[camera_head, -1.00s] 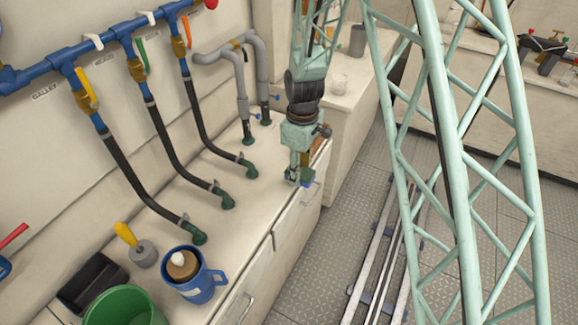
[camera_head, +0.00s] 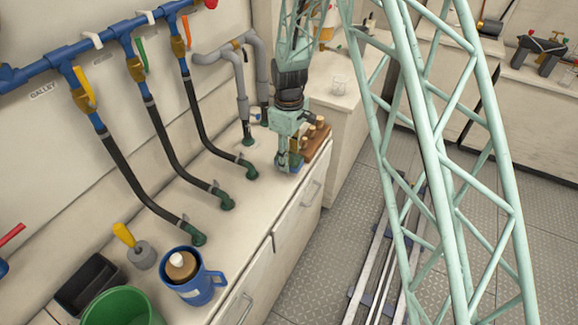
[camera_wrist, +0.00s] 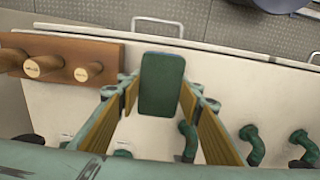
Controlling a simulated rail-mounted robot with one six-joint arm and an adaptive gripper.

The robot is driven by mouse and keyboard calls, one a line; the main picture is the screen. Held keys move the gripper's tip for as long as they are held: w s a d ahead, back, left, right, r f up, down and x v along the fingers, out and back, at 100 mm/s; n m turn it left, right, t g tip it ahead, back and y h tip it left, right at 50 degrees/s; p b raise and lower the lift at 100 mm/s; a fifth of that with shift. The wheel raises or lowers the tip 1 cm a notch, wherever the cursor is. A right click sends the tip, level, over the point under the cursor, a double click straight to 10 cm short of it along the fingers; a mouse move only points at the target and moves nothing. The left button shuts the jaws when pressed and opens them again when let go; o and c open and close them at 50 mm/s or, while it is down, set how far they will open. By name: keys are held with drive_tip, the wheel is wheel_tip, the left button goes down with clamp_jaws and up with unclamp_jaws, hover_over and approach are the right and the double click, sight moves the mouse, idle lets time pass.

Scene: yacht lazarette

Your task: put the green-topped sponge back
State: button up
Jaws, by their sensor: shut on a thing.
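The green-topped sponge (camera_wrist: 162,80) is between the fingers of my gripper (camera_wrist: 160,95) in the wrist view. Its dark green face is toward the camera. My gripper is shut on it. In the head view my gripper (camera_head: 289,163) points down over the right end of the cream counter (camera_head: 262,205), close beside the wooden peg block. Only a small bluish part of the sponge (camera_head: 295,168) shows there below the fingers. I cannot tell whether it touches the counter.
The wooden peg block (camera_head: 316,143) also shows in the wrist view (camera_wrist: 60,58). A black open bin (camera_head: 90,285), green bucket (camera_head: 122,308), yellow-handled tool (camera_head: 140,250) and blue jug (camera_head: 203,287) stand at the near left.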

drive_tip(key=shift+f+b, duration=0.4)
drive_tip(key=shift+f, duration=1.35)
drive_tip(key=shift+f, duration=0.1)
drive_tip(key=o, duration=0.9)
drive_tip(key=shift+c, duration=0.2)
drive_tip(key=shift+r+p, duration=1.15)
drive_tip(key=shift+r, duration=5)
